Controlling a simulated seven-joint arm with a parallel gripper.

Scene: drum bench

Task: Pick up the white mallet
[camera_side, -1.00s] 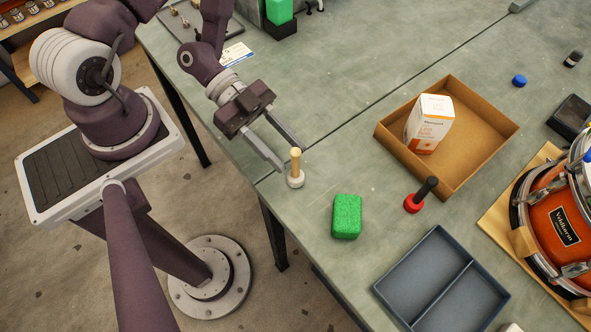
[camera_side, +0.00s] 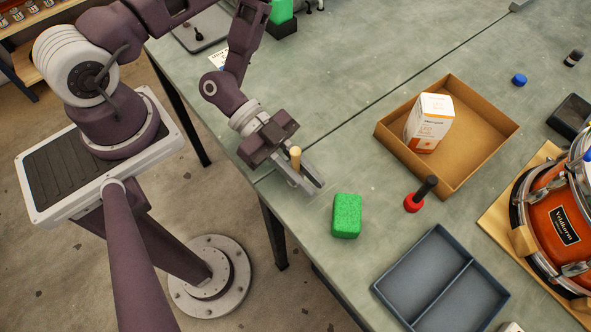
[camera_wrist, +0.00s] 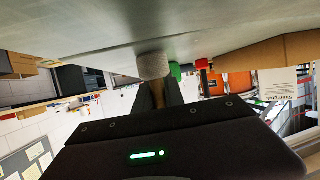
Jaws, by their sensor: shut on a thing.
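The white mallet stands upright near the bench's left edge, its pale wooden handle (camera_side: 295,158) pointing up and its head mostly hidden behind my fingers in the side view. In the wrist view its white head (camera_wrist: 153,66) shows beyond the fingers, with part of the handle between them. My gripper (camera_side: 306,186) is low over the bench, its fingers shut on the mallet. I cannot tell whether the head still touches the bench.
A green block (camera_side: 346,216) lies just right of my gripper. Farther right are a red mallet (camera_side: 413,203) with a black handle, a cardboard tray (camera_side: 482,163) holding a carton, a two-part grey tray (camera_side: 441,293) and an orange drum (camera_side: 560,215).

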